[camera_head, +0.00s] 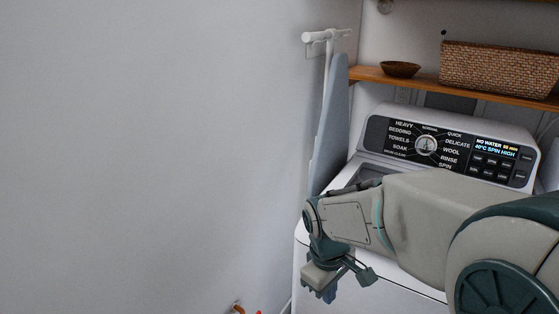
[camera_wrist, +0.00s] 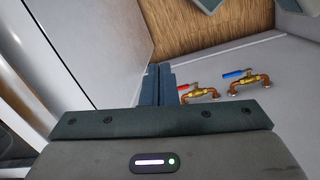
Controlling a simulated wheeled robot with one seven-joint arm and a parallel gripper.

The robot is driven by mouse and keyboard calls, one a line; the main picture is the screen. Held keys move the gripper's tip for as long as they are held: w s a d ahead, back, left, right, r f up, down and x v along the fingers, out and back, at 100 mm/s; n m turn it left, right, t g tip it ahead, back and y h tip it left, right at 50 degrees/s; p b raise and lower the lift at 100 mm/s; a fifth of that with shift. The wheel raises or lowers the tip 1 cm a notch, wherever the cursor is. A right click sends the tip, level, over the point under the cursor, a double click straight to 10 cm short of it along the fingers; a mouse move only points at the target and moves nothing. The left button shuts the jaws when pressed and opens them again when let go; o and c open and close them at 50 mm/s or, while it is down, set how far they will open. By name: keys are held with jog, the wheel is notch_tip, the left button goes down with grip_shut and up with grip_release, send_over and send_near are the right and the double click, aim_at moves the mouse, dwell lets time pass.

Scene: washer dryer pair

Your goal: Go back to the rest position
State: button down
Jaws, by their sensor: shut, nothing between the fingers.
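My gripper (camera_head: 328,292) hangs low at the end of my bent arm in the head view, in front of the white washer (camera_head: 362,285). In the wrist view my gripper (camera_wrist: 158,84) shows its two dark fingers together, with nothing between them. My arm crosses the right half of the head view and hides much of the washer's top and front. The washer's control panel (camera_head: 450,150), with a round dial and a lit display, is visible above the arm.
An ironing board (camera_head: 330,125) hangs by the left wall (camera_head: 150,150). A wooden shelf (camera_head: 420,84) holds a bowl (camera_head: 400,69) and a wicker basket (camera_head: 500,70). Brass taps with red (camera_wrist: 197,92) and blue (camera_wrist: 245,80) handles and the wooden floor (camera_wrist: 195,35) show in the wrist view.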

jog(key=s+d+r+m+t+y+p, duration=0.1)
jog(key=s+d+r+m+t, duration=0.1)
jog(key=s+d+r+m, duration=0.2)
jog(key=s+r+m, duration=0.2)
jog(key=s+m, duration=0.1)
jog(key=m, duration=0.1)
jog(key=shift+s+d+r+m+t, duration=0.2)
jog(key=shift+d+r+m+t, duration=0.1)
jog(key=shift+d+r+t, duration=0.1)
jog(key=shift+d, duration=0.1)
dwell(0.5)
